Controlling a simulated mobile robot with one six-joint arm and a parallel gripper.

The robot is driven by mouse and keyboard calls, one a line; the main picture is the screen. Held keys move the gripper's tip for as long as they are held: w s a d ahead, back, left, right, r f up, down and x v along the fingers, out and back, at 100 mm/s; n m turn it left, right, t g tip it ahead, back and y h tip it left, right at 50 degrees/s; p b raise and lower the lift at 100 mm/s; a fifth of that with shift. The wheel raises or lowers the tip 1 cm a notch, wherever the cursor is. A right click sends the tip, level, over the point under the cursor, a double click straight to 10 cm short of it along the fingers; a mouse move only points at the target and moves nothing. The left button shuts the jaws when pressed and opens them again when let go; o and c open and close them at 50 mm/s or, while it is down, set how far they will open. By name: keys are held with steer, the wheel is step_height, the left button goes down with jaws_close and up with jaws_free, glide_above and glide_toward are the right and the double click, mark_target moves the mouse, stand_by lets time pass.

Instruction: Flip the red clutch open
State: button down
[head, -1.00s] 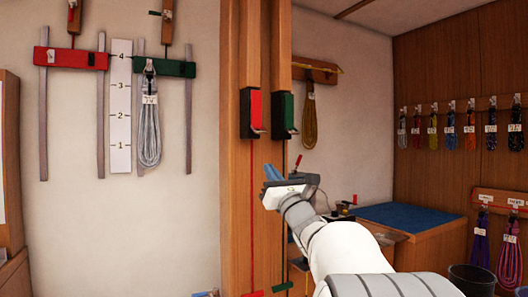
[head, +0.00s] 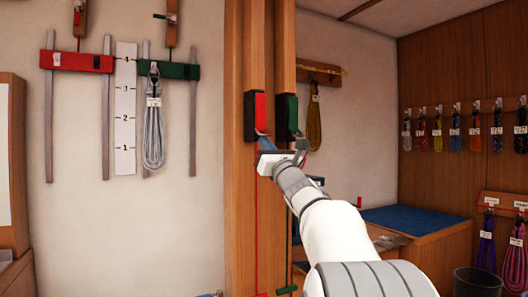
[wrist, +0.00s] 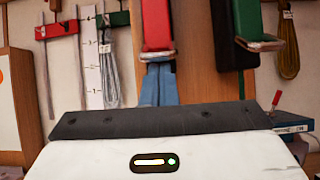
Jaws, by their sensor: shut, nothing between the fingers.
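The red clutch (head: 261,112) is a red lever in a dark housing on the wooden post, with a small metal-looking tab at its lower end. In the wrist view the red clutch (wrist: 157,24) hangs at the top centre, its tab (wrist: 157,56) pointing out towards me. My gripper (head: 265,143) has blue fingers, shut and empty, just below the red clutch. In the wrist view the fingertips (wrist: 159,67) are right under the tab; I cannot tell whether they touch it.
A green clutch (head: 289,115) sits close to the right on the same post (head: 235,200). A red line (head: 257,220) runs down below the red clutch. A blue-topped bench (head: 410,218) and a dark bin (head: 477,281) stand to the right.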

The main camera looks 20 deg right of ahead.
steer(key=shift+s+r, duration=0.1)
stand_by(0.3)
steer(key=shift+s+r+g+p, duration=0.1)
steer(key=shift+s+g+p, duration=0.2)
steer(key=shift+g+p, duration=0.55)
